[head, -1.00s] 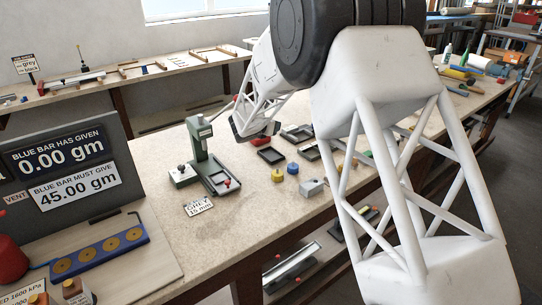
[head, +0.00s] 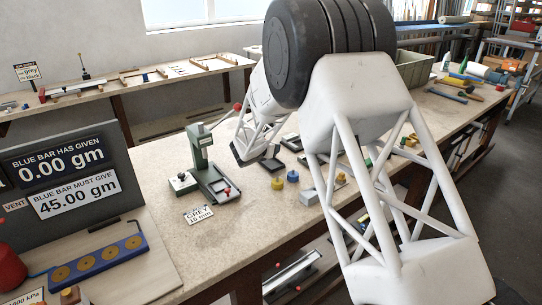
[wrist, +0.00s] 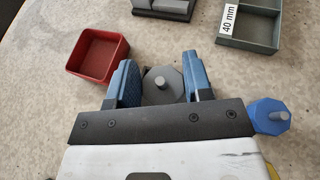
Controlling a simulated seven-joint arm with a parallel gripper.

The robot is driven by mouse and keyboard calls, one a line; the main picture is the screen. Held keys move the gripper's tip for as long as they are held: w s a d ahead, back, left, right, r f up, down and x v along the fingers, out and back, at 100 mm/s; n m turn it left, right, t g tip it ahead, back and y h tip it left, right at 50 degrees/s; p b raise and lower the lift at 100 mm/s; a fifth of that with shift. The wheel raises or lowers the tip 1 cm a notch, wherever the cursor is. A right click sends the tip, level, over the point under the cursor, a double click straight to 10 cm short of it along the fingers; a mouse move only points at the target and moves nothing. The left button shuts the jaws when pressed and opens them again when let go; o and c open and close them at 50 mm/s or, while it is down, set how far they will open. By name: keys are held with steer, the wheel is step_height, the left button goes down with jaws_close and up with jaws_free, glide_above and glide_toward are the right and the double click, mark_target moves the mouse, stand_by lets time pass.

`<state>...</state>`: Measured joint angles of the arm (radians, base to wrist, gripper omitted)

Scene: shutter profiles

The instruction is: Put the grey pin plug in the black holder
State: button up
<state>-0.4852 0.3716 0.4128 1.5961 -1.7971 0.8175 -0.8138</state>
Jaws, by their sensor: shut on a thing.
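In the wrist view, my gripper (wrist: 161,78) has its two blue fingers closed on the sides of the grey pin plug (wrist: 165,88), an eight-sided grey piece with a short round pin pointing up at the camera. In the head view the white end of my arm is over the bench right of the green press, and it hides the fingers and plug. A dark grey block (wrist: 163,9) with a raised part is cut off at the top of the wrist view, apart from the plug; I cannot tell whether it is the black holder.
A red open box (wrist: 98,52) lies left of the fingers. A dark tray labelled 40 mm (wrist: 249,42) is at upper right. A blue pin plug (wrist: 269,116) is close to my gripper's right side. The green press (head: 203,160) and a yellow plug (head: 278,182) stand on the bench.

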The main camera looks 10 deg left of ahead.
steer(key=shift+f, duration=1.85)
steer(key=shift+f, duration=0.1)
steer(key=o, duration=1)
steer(key=shift+s+r, duration=0.1)
steer(key=shift+r, duration=0.1)
steer(key=shift+s+a+r, duration=0.2)
steer(key=shift+s+a, duration=0.05)
steer(key=shift+s, duration=0.2)
steer(key=v, duration=1)
steer(key=shift+s+a+r, duration=0.1)
steer(key=shift+s+a, duration=0.1)
steer(key=shift+s, duration=0.1)
